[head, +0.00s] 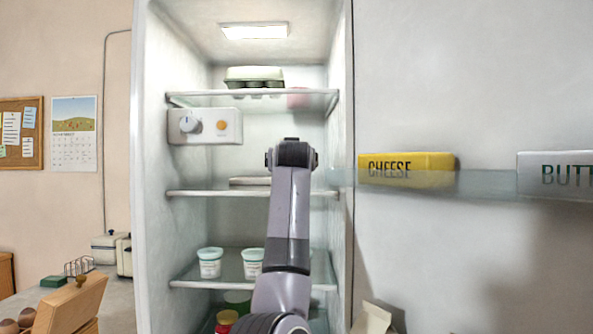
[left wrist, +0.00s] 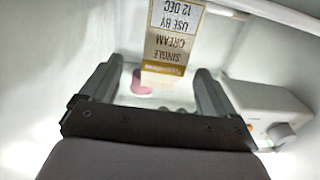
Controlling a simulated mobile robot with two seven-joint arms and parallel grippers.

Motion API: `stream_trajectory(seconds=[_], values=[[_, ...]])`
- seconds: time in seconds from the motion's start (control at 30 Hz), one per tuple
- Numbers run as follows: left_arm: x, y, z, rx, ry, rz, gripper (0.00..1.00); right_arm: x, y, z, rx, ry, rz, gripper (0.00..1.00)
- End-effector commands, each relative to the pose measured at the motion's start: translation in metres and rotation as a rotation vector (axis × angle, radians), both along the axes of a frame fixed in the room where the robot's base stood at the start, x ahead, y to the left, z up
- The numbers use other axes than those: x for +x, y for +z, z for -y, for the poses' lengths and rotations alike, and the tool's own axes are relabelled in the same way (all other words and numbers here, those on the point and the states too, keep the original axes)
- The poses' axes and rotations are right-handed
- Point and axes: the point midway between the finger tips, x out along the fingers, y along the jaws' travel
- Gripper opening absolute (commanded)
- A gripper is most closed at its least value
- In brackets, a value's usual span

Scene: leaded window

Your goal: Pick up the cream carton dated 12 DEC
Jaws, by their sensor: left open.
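The cream carton (left wrist: 172,45) shows in the left wrist view, its label upside down in the picture and reading "SINGLE CREAM", "USE BY 12 DEC". My left gripper (left wrist: 159,66) is open, with one finger on each side of the carton's near end in that view. I see gaps between the fingers and the carton; how far it stands beyond the fingertips I cannot tell. In the head view my left arm reaches into the open fridge, its wrist (head: 292,155) in front of the middle space; the fingers and carton are hidden there. My right gripper is not in view.
A dial box (head: 205,126) hangs under the upper shelf (head: 200,98), left of the wrist. An egg box (head: 254,77) stands above. Tubs (head: 210,262) stand on the lower shelf. The door rack at right holds a yellow cheese box (head: 405,168) and a butter box (head: 556,174).

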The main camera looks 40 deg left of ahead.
Motion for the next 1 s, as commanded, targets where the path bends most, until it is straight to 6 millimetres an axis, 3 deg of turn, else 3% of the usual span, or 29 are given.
stream_trajectory(seconds=[0.6, 1.0], values=[[0.038, 0.005, -0.039, -0.001, 0.001, -0.002, 0.89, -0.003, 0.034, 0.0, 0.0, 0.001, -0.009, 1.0], [0.046, 0.002, -0.046, 0.0, -0.001, 0.001, 0.89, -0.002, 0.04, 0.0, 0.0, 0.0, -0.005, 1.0]])
